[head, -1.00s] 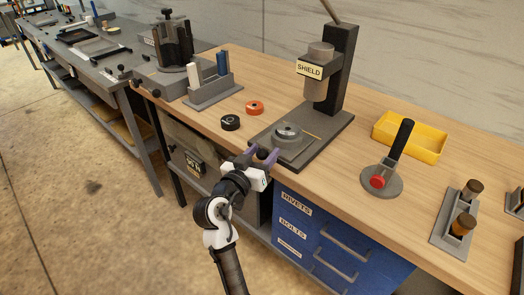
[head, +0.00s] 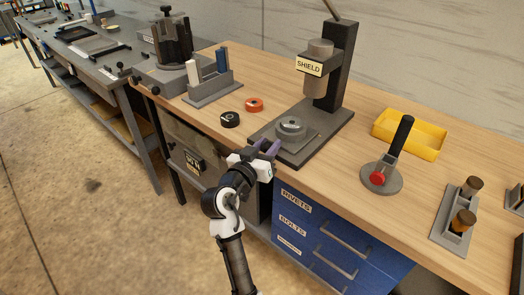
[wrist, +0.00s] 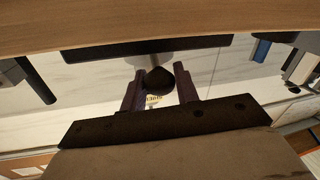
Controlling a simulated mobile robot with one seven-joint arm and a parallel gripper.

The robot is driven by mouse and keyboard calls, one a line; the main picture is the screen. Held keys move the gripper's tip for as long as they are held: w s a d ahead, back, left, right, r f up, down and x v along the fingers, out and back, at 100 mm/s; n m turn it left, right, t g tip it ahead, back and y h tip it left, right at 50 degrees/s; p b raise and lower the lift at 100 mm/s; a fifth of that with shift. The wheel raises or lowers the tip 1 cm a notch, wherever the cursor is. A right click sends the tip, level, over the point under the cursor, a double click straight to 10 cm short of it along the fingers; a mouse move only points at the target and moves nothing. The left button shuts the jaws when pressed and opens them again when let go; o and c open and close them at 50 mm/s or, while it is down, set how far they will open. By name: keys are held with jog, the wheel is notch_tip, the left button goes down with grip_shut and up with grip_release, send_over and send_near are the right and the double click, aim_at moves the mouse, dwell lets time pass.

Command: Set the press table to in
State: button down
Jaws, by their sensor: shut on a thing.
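The press (head: 335,75) stands on the wooden bench with its shield (head: 311,67) in front of the ram. The press table (head: 310,135) is a grey plate with a round disc, lying on the dark base below the ram. My gripper (head: 267,147) is at the front of the base, its purple fingers shut on the press table's dark knob. In the wrist view the knob (wrist: 159,80) sits between the two fingers, and the scene appears upside down. In the head view the fingers mostly hide the knob.
An orange ring (head: 254,104) and a black ring (head: 230,119) lie left of the press. A handled disc (head: 381,180) and a yellow bin (head: 409,136) are to its right. Blue drawers (head: 320,230) are below the bench edge.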

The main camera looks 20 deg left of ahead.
jog(key=shift+w+d, duration=0.2)
jog(key=shift+w, duration=0.4)
jog(key=shift+w+d, duration=0.2)
jog(key=shift+w, duration=0.35)
jog(key=c, duration=1.1)
grip_release()
jog(key=shift+s, duration=0.1)
jog(key=s+a+b, duration=0.2)
jog(key=s+b, duration=0.2)
jog(key=s, duration=0.9)
jog(key=shift+s, duration=0.3)
jog(key=shift+o, duration=0.2)
